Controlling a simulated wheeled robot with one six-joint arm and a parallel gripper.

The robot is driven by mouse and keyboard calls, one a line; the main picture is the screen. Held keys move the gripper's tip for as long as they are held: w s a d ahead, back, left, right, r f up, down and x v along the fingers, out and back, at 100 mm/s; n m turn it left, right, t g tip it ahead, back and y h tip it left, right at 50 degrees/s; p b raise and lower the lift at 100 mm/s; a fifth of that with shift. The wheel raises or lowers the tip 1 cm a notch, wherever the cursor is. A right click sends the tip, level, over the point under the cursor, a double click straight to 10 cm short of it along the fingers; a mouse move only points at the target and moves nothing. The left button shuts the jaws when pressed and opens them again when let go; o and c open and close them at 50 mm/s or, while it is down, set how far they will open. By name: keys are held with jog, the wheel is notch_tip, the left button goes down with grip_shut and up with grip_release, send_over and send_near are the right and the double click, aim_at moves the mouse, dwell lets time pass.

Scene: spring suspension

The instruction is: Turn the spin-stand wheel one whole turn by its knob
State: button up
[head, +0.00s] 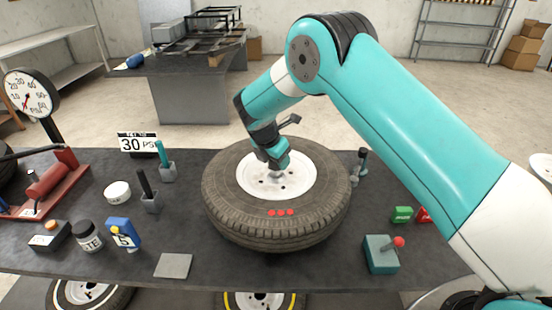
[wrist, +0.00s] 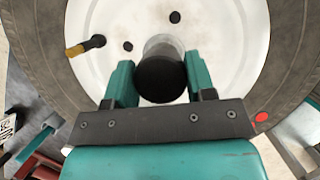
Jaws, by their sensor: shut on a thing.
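The spin-stand wheel lies flat on the dark bench, with a black tire (head: 230,205) and a white rim (head: 305,180). In the head view the gripper mostly hides the knob.
A pressure gauge (head: 31,95) and a red tool (head: 45,185) stand at the left. A 30 PSI sign (head: 138,142), dark jar (head: 88,236) and blue block (head: 122,233) are left of the wheel. A teal box with a red ball (head: 381,255) sits at the right front.

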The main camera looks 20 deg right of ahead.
jog(key=o, duration=1.3)
jog(key=shift+c, duration=0.2)
jog(key=b+v, duration=0.2)
jog(key=v, duration=1.5)
jog(key=shift+r+b, duration=0.3)
jog(key=shift+b, duration=0.05)
jog(key=s+r+m+g+y, duration=0.1)
jog(key=s+m+y, duration=0.3)
jog(key=s, duration=1.4)
jog(key=s+d+r+m+g+y+b, duration=0.1)
jog(key=s+m+y, duration=0.3)
jog(key=s+m, duration=0.9)
jog(key=s, duration=0.4)
jog(key=shift+s+b, duration=0.3)
jog(key=shift+s, duration=0.05)
